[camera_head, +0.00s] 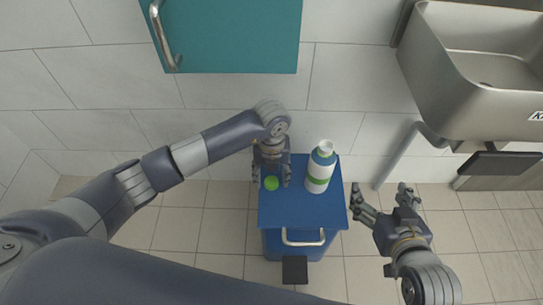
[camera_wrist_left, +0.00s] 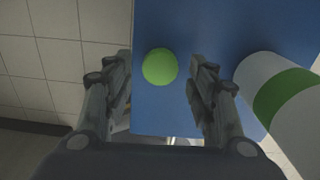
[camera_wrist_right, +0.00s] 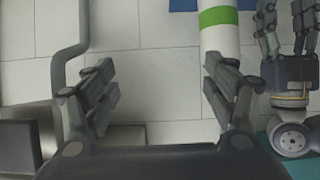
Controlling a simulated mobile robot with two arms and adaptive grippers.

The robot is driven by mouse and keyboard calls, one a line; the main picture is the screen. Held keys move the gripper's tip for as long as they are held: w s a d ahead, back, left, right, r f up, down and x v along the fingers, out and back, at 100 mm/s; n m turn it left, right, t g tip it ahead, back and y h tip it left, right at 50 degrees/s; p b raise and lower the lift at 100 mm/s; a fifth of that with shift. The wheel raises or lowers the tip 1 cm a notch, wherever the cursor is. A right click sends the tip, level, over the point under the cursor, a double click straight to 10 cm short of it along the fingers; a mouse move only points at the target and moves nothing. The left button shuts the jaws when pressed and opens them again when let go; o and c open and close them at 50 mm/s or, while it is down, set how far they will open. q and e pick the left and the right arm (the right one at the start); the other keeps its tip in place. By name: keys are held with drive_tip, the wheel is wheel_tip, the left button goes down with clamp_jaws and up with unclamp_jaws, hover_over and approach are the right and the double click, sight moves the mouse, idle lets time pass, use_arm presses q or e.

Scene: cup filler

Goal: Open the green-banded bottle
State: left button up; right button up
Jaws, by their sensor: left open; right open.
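The green-banded bottle (camera_head: 320,168) stands on a small blue cabinet (camera_head: 283,212). It is white with a green band, a blue shoulder and a white top. In the left wrist view the bottle (camera_wrist_left: 285,100) is at the right, outside the fingers. A small round green thing (camera_head: 271,183), perhaps a cap, is on the cabinet left of the bottle. My left gripper (camera_head: 271,178) is open above it, and its fingers straddle the green thing (camera_wrist_left: 160,67) in the left wrist view. My right gripper (camera_head: 380,192) is open and empty right of the cabinet, apart from the bottle (camera_wrist_right: 219,40).
A steel sink (camera_head: 425,75) hangs on the wall at the upper right, with a grey pipe (camera_head: 400,152) below it. A teal cupboard (camera_head: 235,35) is on the wall above. A black pedal (camera_head: 295,270) is at the cabinet's foot. The tiled floor at right is clear.

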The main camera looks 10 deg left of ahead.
sight(272, 181)
use_arm(q)
wheel_tip(272, 181, up, 5)
drive_tip(key=shift+p, duration=0.65)
wheel_tip(272, 181, up, 5)
drive_tip(key=shift+r+p, duration=0.1)
drive_tip(key=shift+p, duration=0.5)
use_arm(e)
drive_tip(key=s+d+f+g+h, duration=0.1)
drive_tip(key=s+d+f+g, duration=0.1)
drive_tip(key=s, duration=0.4)
drive_tip(key=s+d+f+g+h, duration=0.1)
drive_tip(key=s+d+f+g, duration=0.1)
drive_tip(key=s+f+g, duration=0.3)
drive_tip(key=shift+s+d+f+g, duration=0.15)
drive_tip(key=shift+s+f+g, duration=0.2)
drive_tip(key=shift+s, duration=0.3)
